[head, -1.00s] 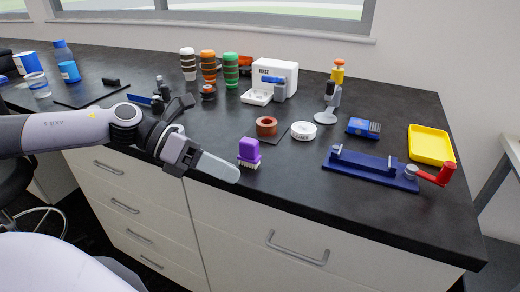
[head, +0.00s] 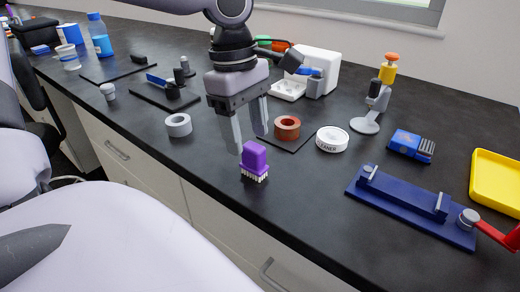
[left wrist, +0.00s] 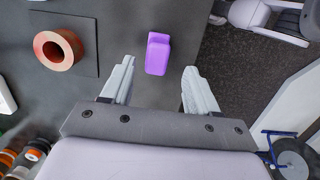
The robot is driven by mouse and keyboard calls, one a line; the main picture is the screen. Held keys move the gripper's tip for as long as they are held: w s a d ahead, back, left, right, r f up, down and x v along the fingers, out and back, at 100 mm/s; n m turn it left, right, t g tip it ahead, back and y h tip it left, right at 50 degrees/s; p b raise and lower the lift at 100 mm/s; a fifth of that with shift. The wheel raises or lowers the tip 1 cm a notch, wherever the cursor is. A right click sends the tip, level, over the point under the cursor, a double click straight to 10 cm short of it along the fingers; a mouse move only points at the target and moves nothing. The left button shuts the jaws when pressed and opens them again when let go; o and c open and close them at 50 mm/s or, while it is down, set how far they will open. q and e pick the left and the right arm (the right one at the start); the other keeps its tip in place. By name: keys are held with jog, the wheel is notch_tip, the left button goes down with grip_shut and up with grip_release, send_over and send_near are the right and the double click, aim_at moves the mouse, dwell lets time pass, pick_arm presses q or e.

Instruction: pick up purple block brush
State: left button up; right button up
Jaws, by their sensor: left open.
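The purple block brush (head: 254,160) stands bristles down on the dark counter near its front edge. My left gripper (head: 250,138) points down from above, just behind the brush in the head view, with its two fingers apart. In the left wrist view the brush (left wrist: 158,54) lies ahead of the fingertips, roughly centred between the open fingers (left wrist: 158,82). Nothing is between the fingers. My right gripper is not in view.
A copper-coloured ring (head: 287,127) and a white cleaner tin (head: 332,139) sit right of the gripper. A grey ring (head: 178,125) stands to the left. A blue fixture (head: 412,208) lies right. The counter's front edge is close to the brush.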

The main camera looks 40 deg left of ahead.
aim_at(254, 146)
pick_arm(q)
jog(key=shift+w+d+f, duration=0.1)
jog(key=shift+d+f, duration=0.1)
jog(key=shift+f, duration=0.7)
jog(key=shift+w+d+f, duration=0.1)
jog(key=shift+d+f, duration=0.15)
jog(key=shift+f, duration=0.65)
jog(key=shift+w+d+f, duration=0.1)
jog(key=shift+d+f, duration=0.1)
jog(key=shift+f, duration=0.7)
jog(key=c, duration=1.1)
